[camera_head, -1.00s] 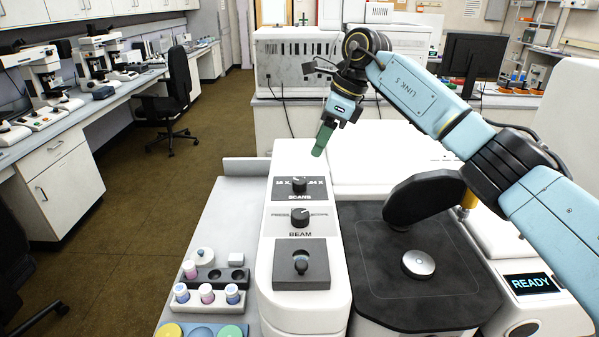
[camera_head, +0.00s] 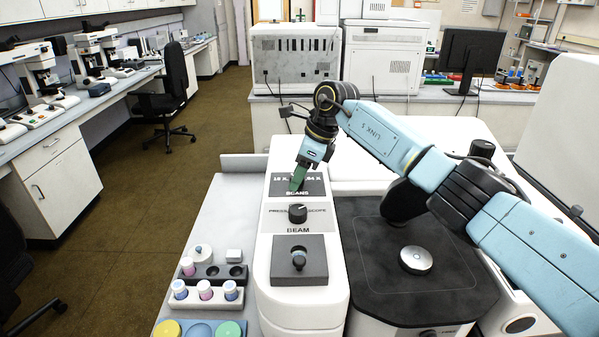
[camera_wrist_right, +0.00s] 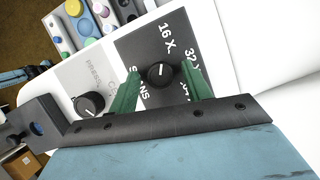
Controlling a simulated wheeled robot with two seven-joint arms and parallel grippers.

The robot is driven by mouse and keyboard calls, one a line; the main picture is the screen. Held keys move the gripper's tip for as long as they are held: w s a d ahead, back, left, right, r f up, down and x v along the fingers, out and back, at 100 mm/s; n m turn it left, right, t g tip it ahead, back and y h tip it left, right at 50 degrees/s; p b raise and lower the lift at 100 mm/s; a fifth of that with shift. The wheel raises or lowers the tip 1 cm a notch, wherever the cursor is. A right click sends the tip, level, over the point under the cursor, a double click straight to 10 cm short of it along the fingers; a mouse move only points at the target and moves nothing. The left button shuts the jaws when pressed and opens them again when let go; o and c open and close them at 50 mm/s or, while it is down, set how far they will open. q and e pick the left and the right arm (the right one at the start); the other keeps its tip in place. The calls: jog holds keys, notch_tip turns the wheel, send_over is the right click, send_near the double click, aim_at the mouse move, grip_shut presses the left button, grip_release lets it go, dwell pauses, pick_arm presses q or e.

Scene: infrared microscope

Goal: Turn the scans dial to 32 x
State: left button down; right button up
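The scans dial (camera_wrist_right: 160,74) is a round black knob on a dark plate (camera_wrist_right: 147,50), in the right wrist view. Labels 16 X and 32 X show beside it; another label is partly hidden by a finger. Its small white mark points up the picture, roughly toward 16 X; I cannot tell the exact setting. My right gripper (camera_wrist_right: 160,68) is open, with one green finger on each side of the dial. Whether they touch it is unclear. In the head view my right gripper (camera_head: 297,180) is over the scans plate and hides the dial. My left gripper is not in view.
The beam dial (camera_head: 298,213) is just nearer on the same white console, with a small joystick (camera_head: 299,260) below it. A dark stage with a round metal disc (camera_head: 416,260) lies to the right. Vials in a rack (camera_head: 205,300) stand at left.

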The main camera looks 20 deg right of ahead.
jog(key=c, duration=0.9)
jog(key=shift+o, duration=0.3)
jog(key=shift+m, duration=0.4)
jog(key=shift+r+m+t+h+p, duration=0.1)
jog(key=shift+m+t+h+p, duration=0.35)
jog(key=shift+m, duration=0.55)
jog(key=m, duration=0.2)
jog(key=shift+m+t+h+p, duration=0.25)
jog(key=shift+m+t+p, duration=0.05)
jog(key=shift+t+p, duration=0.1)
jog(key=m, duration=0.2)
jog(key=shift+s+a+m+t+h, duration=0.1)
jog(key=shift+a+m+t+h, duration=0.05)
jog(key=shift+m+t+h, duration=0.2)
jog(key=shift+m+h, duration=0.75)
jog(key=shift+m, duration=1.1)
